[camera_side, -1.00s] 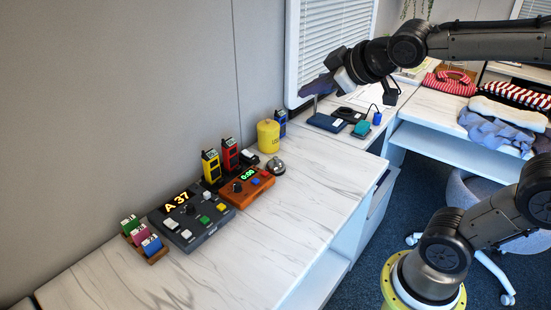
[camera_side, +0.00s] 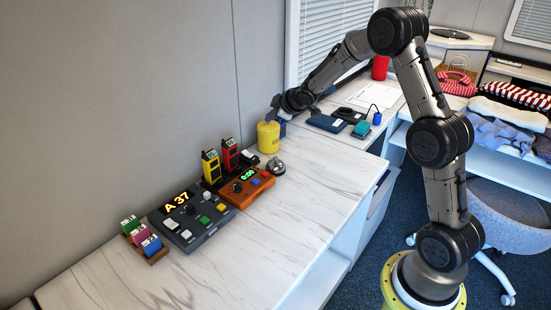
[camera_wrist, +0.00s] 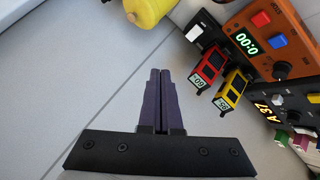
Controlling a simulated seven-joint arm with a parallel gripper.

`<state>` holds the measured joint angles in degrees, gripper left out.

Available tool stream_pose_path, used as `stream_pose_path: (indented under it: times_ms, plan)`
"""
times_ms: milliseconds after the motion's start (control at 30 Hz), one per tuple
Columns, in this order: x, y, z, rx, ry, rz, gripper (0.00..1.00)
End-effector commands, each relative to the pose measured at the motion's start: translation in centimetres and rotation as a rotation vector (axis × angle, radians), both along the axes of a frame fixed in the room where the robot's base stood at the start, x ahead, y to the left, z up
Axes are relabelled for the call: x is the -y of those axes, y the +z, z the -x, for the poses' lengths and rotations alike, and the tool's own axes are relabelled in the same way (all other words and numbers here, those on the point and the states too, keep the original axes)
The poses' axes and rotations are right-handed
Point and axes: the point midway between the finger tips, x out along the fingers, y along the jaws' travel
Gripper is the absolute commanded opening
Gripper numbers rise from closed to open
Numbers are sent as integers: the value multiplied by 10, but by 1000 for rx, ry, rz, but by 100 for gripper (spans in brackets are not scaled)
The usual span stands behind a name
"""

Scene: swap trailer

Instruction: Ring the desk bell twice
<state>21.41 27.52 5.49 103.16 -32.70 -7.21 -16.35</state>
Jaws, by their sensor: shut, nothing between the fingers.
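The desk bell (camera_side: 275,166) is a small silver dome on a dark base, on the marbled counter just right of the orange timer box. It does not show in the wrist view. My gripper (camera_side: 272,112) is at the back of the counter near the wall, beside and around the top of the yellow canister, apart from the bell. In the wrist view my gripper's two dark purple fingers (camera_wrist: 160,75) are together with nothing between them. Whether they touch the canister is not clear in the side view.
The yellow canister (camera_side: 268,138) stands behind the bell, close to my gripper. The orange timer box (camera_side: 246,187), yellow and red handsets (camera_side: 211,167), and grey A 37 console (camera_side: 194,220) stand left of the bell. The counter (camera_side: 300,200) in front and right is clear.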

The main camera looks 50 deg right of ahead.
Motion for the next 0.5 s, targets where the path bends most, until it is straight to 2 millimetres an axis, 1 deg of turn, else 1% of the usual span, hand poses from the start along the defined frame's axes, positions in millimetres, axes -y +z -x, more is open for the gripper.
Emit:
stream_pose_path:
  times_ms: [33,100,200,300,500]
  plan:
    - [7,-14,2,-21,-11,-8,0]
    - [12,-28,5,-43,-22,-18,0]
    - [17,-40,9,-62,-34,-26,0]
    - [21,-44,12,-69,-42,-29,0]
    - [22,-44,12,-68,-44,-29,0]
